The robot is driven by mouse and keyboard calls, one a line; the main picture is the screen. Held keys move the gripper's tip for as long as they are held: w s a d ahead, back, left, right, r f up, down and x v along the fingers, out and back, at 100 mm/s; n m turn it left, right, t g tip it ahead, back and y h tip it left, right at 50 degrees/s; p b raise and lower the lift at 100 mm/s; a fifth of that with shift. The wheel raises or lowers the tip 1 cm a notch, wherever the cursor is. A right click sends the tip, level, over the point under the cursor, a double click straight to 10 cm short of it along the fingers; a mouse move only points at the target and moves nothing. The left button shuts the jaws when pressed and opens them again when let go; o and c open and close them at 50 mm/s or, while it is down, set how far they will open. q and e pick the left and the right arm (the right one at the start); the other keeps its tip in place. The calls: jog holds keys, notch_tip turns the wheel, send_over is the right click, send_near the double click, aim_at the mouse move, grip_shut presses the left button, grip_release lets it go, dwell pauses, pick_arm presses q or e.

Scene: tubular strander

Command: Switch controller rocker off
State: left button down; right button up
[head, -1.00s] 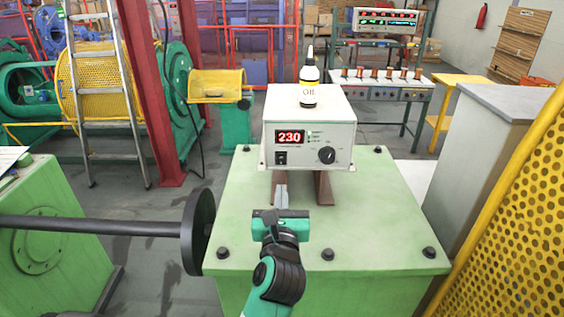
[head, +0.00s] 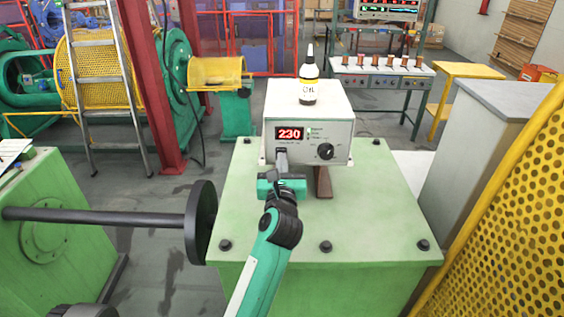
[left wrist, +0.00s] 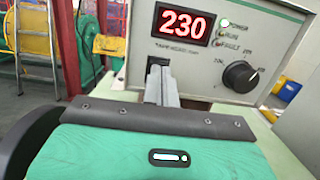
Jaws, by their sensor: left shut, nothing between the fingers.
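The white controller box (head: 344,137) stands on brown supports on the green machine top. Its red display (head: 289,133) reads 230, and a black knob (head: 325,151) is at its right. The dark rocker (left wrist: 155,68) sits below the display in the left wrist view, mostly hidden behind my fingers. My left gripper (head: 281,158) is shut and empty, with its fingertips in front of the rocker. The left wrist view also shows its closed fingers (left wrist: 161,84) at the rocker; I cannot tell whether they touch it. My right gripper is not in view.
An oil bottle (head: 309,82) stands on top of the controller. A black disc on a shaft (head: 200,222) is left of the green machine top (head: 385,215). A yellow perforated guard (head: 510,190) rises at the right. Bolts stick up along the front edge.

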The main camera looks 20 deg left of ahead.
pick_arm(q)
jog(key=shift+w+a+r+p, duration=0.1)
jog(key=shift+w+r+p, duration=0.05)
jog(key=shift+r+p, duration=0.5)
jog(key=shift+r, duration=0.1)
jog(key=b+v, duration=0.5)
jog(key=v, duration=0.9)
